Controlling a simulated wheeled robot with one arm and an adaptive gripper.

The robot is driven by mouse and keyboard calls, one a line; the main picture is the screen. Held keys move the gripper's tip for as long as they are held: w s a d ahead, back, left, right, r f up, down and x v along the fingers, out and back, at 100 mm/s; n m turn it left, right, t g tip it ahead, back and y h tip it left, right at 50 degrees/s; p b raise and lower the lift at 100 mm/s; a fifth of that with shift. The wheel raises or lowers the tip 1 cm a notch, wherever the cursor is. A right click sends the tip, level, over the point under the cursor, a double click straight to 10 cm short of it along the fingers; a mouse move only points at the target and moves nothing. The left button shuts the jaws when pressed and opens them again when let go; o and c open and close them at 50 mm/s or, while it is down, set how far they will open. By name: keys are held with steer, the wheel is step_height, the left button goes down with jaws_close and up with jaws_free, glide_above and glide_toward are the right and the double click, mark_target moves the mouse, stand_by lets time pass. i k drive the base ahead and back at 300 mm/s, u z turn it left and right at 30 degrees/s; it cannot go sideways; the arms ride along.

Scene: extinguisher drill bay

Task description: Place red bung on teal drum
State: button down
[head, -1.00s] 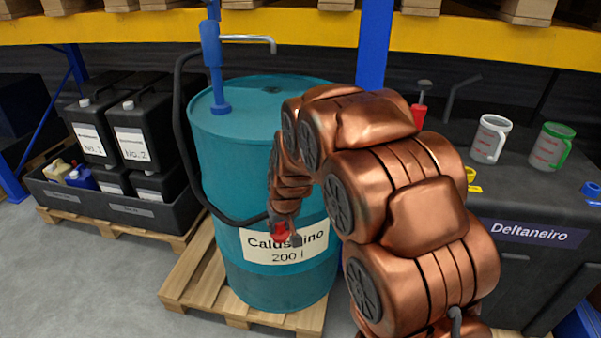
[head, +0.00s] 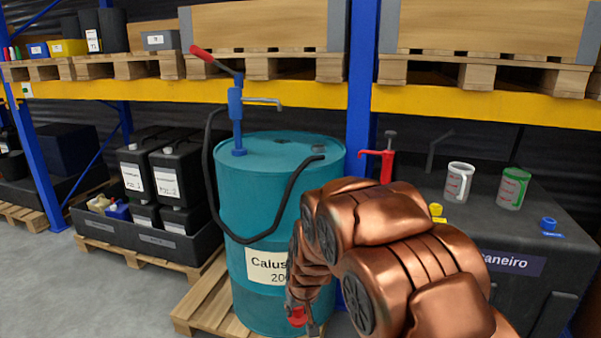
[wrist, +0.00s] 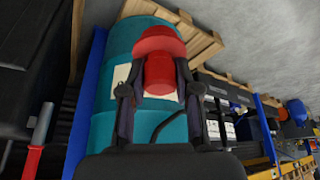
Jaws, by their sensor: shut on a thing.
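The teal drum (head: 245,185) stands on a wooden pallet, with a label on its front and a blue hand pump (head: 236,112) on its top. A dark hose runs from the pump, hangs down the front and ends on the drum's top. The red bung (wrist: 158,62) is between the fingers of my gripper (wrist: 157,88) in the wrist view, and the gripper is shut on it. In the head view the red bung (head: 298,316) shows low in front of the drum, below the level of its label. The drum also shows behind the bung in the wrist view (wrist: 110,70).
A black cabinet (head: 520,235) on the right carries a red pump (head: 385,160), a white jug (head: 458,182), a green-rimmed jug (head: 512,187) and yellow and blue bungs. Black canisters (head: 180,175) stand left of the drum. A yellow shelf beam (head: 290,95) crosses behind it.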

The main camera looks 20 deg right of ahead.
mark_target(307, 167)
steer(key=u, duration=0.95)
steer(key=i, duration=0.75)
steer(key=z, duration=0.05)
